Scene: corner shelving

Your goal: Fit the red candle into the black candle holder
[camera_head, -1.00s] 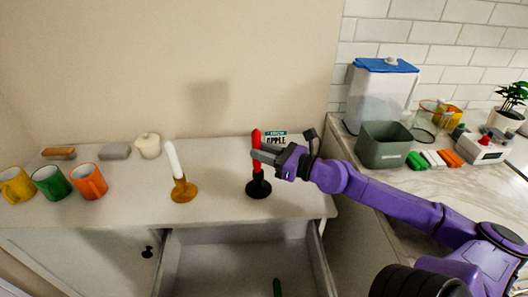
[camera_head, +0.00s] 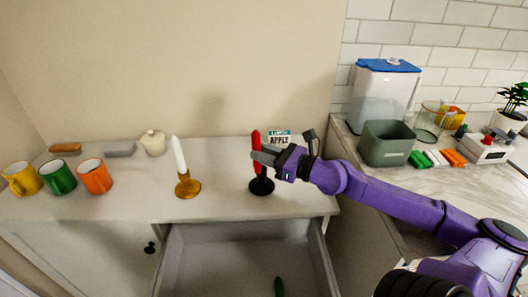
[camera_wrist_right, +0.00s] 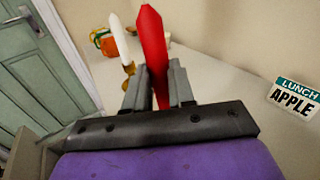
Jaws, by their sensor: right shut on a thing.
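The red candle (camera_head: 256,140) stands nearly upright over the black candle holder (camera_head: 262,186) on the white cabinet top. My right gripper (camera_head: 262,156) is shut on the red candle, coming in from the right. In the right wrist view the red candle (camera_wrist_right: 154,50) rises between the two fingers (camera_wrist_right: 158,90). The candle's lower end meets or hides the top of the holder; I cannot tell if it is seated. My left gripper is not in view.
A white candle (camera_head: 179,155) stands in a gold holder (camera_head: 187,187) to the left. An open drawer (camera_head: 245,250) juts out below. An apple lunch sign (camera_head: 280,139) is behind. Mugs (camera_head: 58,177) stand far left. A grey-green bin (camera_head: 386,143) stands on the right counter.

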